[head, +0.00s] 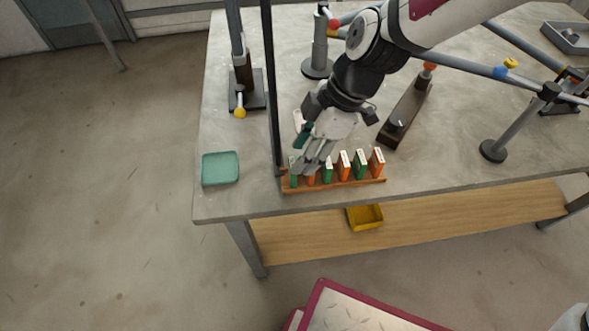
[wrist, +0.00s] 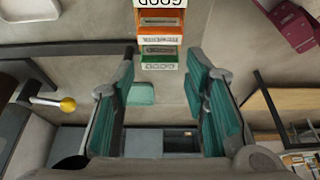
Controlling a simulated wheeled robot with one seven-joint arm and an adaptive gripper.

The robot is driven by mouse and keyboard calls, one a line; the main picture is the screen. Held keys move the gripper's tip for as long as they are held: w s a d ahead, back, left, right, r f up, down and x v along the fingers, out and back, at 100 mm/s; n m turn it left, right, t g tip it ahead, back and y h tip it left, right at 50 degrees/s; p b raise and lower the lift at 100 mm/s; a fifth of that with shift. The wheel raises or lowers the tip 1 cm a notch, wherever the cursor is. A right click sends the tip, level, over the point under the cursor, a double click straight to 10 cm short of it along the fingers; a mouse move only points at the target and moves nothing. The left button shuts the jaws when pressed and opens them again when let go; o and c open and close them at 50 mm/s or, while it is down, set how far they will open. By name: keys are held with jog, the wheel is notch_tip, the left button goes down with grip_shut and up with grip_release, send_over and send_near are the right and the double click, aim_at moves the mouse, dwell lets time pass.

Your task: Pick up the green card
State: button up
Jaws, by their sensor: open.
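Several upright cards, green and orange with pale edges, stand in a row in a brown wooden rack (head: 335,187) near the table's front edge. One green card (head: 327,172) stands near the middle, another green card (head: 360,164) further right, and one at the left end, partly behind my gripper. My gripper (head: 312,168) is open above the left part of the row. In the wrist view, my gripper (wrist: 161,62) has its fingers spread, with nothing between their teal pads. Orange and green cards (wrist: 159,49) show beyond the fingertips. I cannot tell whether a finger touches a card.
A thin dark post (head: 272,90) rises just left of the rack. A teal tray (head: 220,168) lies at the table's left corner. A dark wooden block (head: 405,112) and metal stands with rods are behind and right. A yellow bin (head: 365,216) sits on the lower shelf.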

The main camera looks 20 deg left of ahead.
aim_at(291, 165)
jog(key=shift+x, duration=2.9)
jog(key=shift+s+a+r, duration=0.1)
jog(key=shift+a, duration=0.05)
jog(key=c, duration=0.6)
